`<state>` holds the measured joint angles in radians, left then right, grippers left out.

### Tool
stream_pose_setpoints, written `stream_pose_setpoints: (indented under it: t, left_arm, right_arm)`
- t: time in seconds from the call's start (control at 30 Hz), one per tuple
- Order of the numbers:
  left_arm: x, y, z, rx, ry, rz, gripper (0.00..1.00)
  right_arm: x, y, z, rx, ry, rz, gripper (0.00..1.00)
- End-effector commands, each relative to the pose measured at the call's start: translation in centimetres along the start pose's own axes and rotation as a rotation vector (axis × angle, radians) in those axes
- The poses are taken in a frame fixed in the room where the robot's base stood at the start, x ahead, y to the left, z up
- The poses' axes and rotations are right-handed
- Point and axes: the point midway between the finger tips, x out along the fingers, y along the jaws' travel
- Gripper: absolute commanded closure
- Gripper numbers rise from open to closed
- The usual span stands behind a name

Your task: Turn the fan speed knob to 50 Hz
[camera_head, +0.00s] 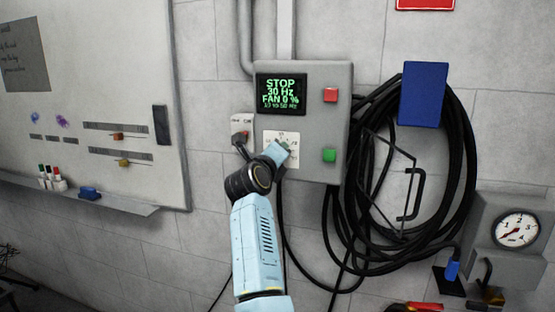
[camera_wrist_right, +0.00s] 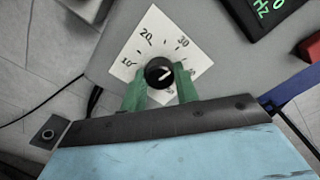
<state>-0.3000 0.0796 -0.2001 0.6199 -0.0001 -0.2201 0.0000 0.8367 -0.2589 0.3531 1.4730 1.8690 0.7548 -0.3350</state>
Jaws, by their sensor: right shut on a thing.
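The fan speed knob (camera_wrist_right: 159,73) is round and black with a white pointer mark, on a white dial plate (camera_wrist_right: 143,38) numbered 10, 20, 30 and 40; a lower number is partly hidden by my fingers. The mark slants toward the upper right, roughly between 30 and 40. My right gripper (camera_wrist_right: 160,88) has its green fingers on either side of the knob, shut on it. In the head view my right gripper (camera_head: 283,148) covers the knob. The display (camera_head: 281,93) reads STOP, 30 Hz, FAN 0 %; its bottom line is too small to read surely. My left gripper is not in view.
The grey control box (camera_head: 302,72) carries a red button (camera_head: 330,95) and a green button (camera_head: 329,155). A smaller switch box (camera_head: 241,121) sits to its left. Coiled black cable (camera_head: 459,150) hangs to the right, and a whiteboard (camera_head: 100,80) is at the left.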

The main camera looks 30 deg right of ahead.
Motion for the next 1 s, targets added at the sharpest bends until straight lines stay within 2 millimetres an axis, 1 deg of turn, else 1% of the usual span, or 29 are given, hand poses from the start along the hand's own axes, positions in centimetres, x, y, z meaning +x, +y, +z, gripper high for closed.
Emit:
stream_pose_setpoints:
  t: [0.03,0.27,0.57,1.0]
  left_arm:
    - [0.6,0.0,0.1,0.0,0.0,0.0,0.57]
    - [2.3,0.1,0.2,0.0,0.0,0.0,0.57]
    - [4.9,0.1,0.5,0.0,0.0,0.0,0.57]
    - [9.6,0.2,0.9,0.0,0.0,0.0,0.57]
  right_arm:
    - [-0.1,0.4,-0.2,0.047,0.001,0.004,0.93]
    - [-0.1,0.5,-0.2,0.266,0.003,0.003,0.93]
    - [-0.1,0.5,-0.2,0.551,0.002,0.003,0.93]
    - [0.0,0.6,-0.3,0.969,0.003,0.002,0.93]
